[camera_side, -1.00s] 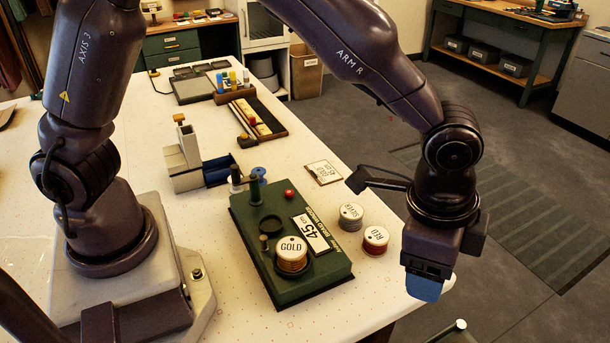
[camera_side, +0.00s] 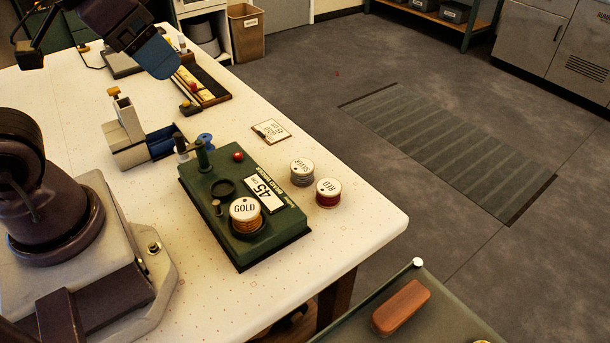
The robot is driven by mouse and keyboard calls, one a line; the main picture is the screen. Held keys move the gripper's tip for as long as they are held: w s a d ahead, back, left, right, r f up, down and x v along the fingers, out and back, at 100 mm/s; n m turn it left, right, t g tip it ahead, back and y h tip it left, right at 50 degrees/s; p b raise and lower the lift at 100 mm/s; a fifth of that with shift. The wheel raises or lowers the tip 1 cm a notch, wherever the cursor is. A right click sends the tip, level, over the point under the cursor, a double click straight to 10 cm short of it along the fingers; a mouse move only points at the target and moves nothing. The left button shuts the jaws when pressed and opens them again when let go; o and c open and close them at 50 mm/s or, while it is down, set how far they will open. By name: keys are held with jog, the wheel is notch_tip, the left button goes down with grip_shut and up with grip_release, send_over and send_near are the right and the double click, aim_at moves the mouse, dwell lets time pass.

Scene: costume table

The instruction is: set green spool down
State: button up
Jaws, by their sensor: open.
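I see no spool labelled green. The gold spool (camera_side: 246,217) stands upright on the dark green device (camera_side: 220,171) marked 45 cm. The silver spool (camera_side: 302,172) and the red spool (camera_side: 328,192) stand upright on the white table (camera_side: 374,218), right of that device. My gripper (camera_side: 158,58) is at the upper left, above the far part of the table and away from these spools. Its blue finger end shows, and the gap between the fingers is hard to see. It is open, and I see nothing held in it.
A grey block-shaped holder (camera_side: 127,136) with a blue part stands left of the device. A long dark tray (camera_side: 203,82) lies farther back. A small card (camera_side: 271,131) lies behind the silver spool. A green surface with a brown block (camera_side: 401,307) is at the lower right. The table's right corner is clear.

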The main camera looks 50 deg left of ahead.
jog(key=w+d+f+m+g, duration=0.35)
jog(key=d+f, duration=0.35)
jog(key=d, duration=0.3)
jog(key=w+d+f+m+g, duration=0.2)
jog(key=w+d+f+m, duration=0.3)
jog(key=d+f, duration=0.35)
jog(key=d+f+m, duration=0.2)
jog(key=d+f, duration=0.4)
jog(key=f, duration=0.1)
jog(key=d+f+m, duration=0.3)
jog(key=d+f, duration=0.3)
jog(key=f, duration=0.2)
jog(key=d+f+m, duration=0.2)
jog(key=d+f, duration=0.4)
jog(key=f, duration=0.2)
jog(key=shift+w+d+m, duration=0.15)
jog(key=shift+w+m, duration=0.2)
jog(key=shift+w+d+f, duration=0.1)
jog(key=shift+f, duration=1.45)
jog(key=shift+w+d+f, duration=0.1)
jog(key=shift+f, duration=1.4)
